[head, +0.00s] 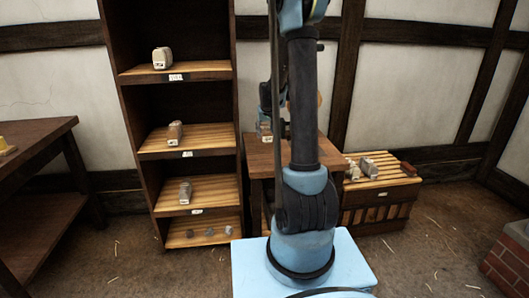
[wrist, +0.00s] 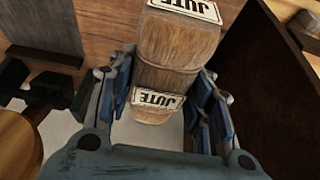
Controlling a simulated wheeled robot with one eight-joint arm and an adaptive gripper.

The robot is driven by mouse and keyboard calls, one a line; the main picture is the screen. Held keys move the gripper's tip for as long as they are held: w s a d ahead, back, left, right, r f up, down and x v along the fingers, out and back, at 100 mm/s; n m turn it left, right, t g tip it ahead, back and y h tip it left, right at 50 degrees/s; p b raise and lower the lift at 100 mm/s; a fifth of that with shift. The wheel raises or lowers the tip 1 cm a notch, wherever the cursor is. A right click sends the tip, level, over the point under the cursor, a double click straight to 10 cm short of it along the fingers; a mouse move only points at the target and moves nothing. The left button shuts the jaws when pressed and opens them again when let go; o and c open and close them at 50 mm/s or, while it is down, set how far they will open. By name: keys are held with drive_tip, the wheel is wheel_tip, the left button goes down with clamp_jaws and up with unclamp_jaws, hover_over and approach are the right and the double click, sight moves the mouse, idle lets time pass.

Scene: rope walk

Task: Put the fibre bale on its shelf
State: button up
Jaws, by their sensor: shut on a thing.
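A brown fibre bale (wrist: 178,45) with white JUTE labels sits between the two blue fingers of my gripper (wrist: 166,85) in the wrist view. My gripper is shut on it, and the finger pads are largely hidden along its sides. In the head view my gripper (head: 265,108) is partly hidden behind my arm, over the small wooden table. A tall dark shelf unit (head: 187,105) stands to its left. Its boards hold a pale bale (head: 162,58), a reddish-brown bale (head: 175,133) and a grey bale (head: 185,192). The edge labels are too small to read.
The small table (head: 262,160) stands right of the shelf unit. A slatted crate (head: 385,168) with a few items on top is farther right. A dark table (head: 35,140) stands at the left, and bricks (head: 508,260) at the lower right. Small grey lumps lie on the bottom shelf.

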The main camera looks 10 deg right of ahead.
drive_tip(key=shift+f, duration=4.45)
drive_tip(key=o, duration=1.2)
drive_tip(key=shift+o, duration=0.2)
